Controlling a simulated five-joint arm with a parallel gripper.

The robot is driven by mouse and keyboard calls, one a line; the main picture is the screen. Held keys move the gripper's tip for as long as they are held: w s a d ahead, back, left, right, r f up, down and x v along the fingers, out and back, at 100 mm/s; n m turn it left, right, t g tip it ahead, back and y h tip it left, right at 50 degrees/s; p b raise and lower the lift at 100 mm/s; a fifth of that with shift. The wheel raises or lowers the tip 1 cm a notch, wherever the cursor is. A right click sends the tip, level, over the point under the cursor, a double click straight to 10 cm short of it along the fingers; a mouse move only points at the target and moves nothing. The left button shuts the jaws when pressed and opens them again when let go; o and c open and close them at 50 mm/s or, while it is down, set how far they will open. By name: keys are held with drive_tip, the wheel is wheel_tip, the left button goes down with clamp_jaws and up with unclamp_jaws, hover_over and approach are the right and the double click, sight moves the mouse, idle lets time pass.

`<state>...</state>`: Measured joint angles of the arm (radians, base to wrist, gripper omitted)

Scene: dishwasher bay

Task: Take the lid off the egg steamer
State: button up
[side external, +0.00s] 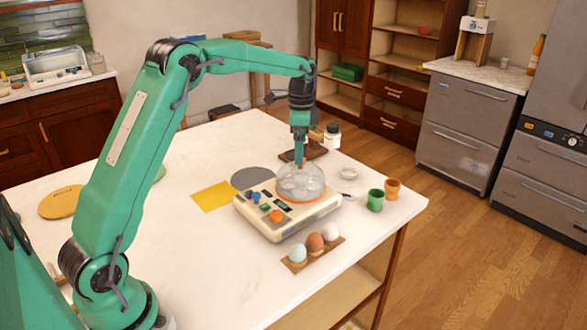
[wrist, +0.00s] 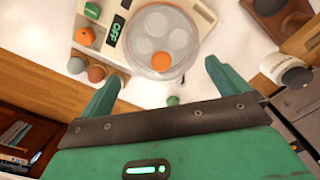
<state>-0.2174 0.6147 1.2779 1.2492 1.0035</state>
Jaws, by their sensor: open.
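The egg steamer (side external: 257,217) is a cream box with coloured buttons and an orange knob, standing on the white table. Its clear domed lid (side external: 304,186) sits on it, with an orange rim at the base. In the wrist view the lid (wrist: 143,22) shows several round shapes, most pale and one orange. My gripper (side external: 299,158) points down at the top of the lid. In the wrist view my gripper (wrist: 157,76) has its jaws spread wide with nothing between them. I cannot tell whether the fingertips touch the lid.
Several eggs (side external: 315,242) lie on a brown holder in front of the steamer. Green (side external: 375,200) and orange (side external: 392,189) cups stand to the right. A white bottle (side external: 332,136) stands behind.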

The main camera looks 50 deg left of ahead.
sight(300, 174)
drive_tip(key=shift+f, duration=2.65)
drive_tip(key=c, duration=0.9)
